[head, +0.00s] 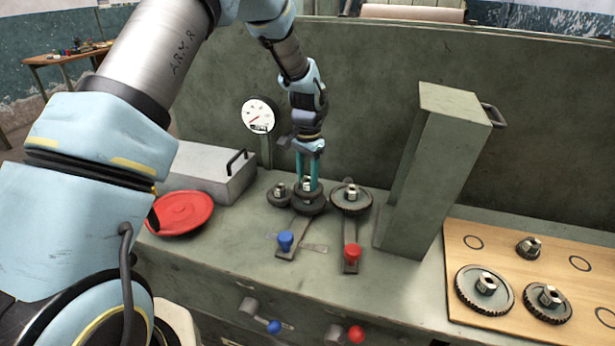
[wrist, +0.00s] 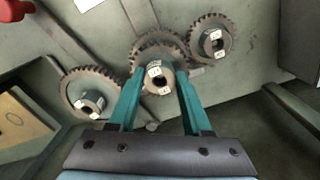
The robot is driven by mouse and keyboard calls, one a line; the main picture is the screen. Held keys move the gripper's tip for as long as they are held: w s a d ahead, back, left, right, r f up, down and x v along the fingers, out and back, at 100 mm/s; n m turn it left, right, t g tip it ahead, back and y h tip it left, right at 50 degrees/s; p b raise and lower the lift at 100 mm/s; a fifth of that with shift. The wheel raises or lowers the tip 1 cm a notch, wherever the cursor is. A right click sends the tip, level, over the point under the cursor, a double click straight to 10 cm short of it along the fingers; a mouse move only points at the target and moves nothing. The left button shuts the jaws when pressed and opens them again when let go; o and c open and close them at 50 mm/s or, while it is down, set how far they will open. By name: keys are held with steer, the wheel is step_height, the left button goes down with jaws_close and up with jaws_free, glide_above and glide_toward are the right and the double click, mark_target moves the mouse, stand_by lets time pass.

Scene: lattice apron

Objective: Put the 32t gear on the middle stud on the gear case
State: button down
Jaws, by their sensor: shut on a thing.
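My gripper (head: 308,188) points down over the gear case (head: 240,240). Its teal fingers are shut on the hub of a dark toothed gear, taken as the 32t gear (head: 309,206), between two other gears. It also shows between the fingers in the wrist view (wrist: 153,50). The middle stud is hidden under it, and I cannot tell whether the gear is seated or just above. A smaller gear (head: 278,196) sits to its left and a larger gear (head: 351,200) to its right in the head view. Tooth counts are not readable.
A tall green block (head: 430,170) stands right of the gears. A wooden board (head: 510,268) with several gears is at the far right. A red disc (head: 181,212) and grey box (head: 210,172) are at left. Blue (head: 285,239) and red (head: 352,251) levers stand in front.

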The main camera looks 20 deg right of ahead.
jaws_free()
stand_by(0.6)
steer(key=shift+r, duration=0.1)
stand_by(0.3)
step_height(320, 180, up, 8)
steer(key=p, duration=0.5)
steer(key=shift+r, duration=0.2)
stand_by(0.4)
